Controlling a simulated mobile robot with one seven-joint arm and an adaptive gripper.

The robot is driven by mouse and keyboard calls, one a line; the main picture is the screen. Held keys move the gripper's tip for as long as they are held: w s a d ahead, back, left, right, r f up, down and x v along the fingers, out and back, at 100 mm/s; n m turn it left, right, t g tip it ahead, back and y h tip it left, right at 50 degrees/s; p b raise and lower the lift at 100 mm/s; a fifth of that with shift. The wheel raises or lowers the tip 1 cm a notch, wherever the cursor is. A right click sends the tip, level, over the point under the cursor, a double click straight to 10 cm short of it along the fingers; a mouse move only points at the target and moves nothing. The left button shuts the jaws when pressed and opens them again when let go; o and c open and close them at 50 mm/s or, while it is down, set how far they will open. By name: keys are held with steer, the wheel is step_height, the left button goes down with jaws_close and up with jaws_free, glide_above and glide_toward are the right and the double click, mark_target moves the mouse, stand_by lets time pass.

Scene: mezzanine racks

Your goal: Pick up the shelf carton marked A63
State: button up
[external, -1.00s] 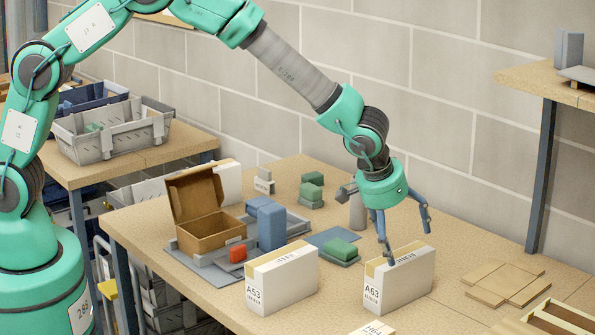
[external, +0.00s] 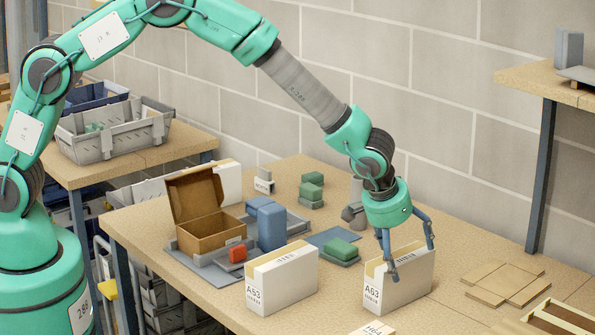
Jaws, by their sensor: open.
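The carton marked A63 (external: 402,284) is a white box with a tan top strip, standing upright on the tan table. My gripper (external: 411,264) is open and points down over it. One blue finger is in front of the carton's near long face and the other is at its far side near the top edge. I cannot tell whether either finger touches it. A similar carton marked A53 (external: 285,283) stands upright to its left, with a gap between them.
Flat tan pieces (external: 504,283) lie to the right. A label marked H64 (external: 374,329) shows at the bottom edge.

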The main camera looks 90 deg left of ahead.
mark_target(404, 258)
steer(key=shift+x, duration=1.75)
steer(key=shift+a+f+b, duration=0.1)
steer(key=shift+f+b, duration=0.15)
steer(key=shift+b, duration=0.3)
steer(key=c, duration=1.6)
steer(key=shift+r+p, duration=0.25)
steer(key=shift+p, duration=0.2)
steer(key=shift+r, duration=0.15)
steer(key=r, duration=0.3)
steer(key=shift+s+r, duration=0.25)
steer(key=shift+s, duration=0.15)
steer(key=s+d+r+b, duration=0.1)
steer(key=s+d, duration=0.2)
steer(key=s, duration=1.1)
steer(key=shift+s+r, duration=0.15)
steer(key=shift+s, duration=0.25)
steer(key=shift+d, duration=0.1)
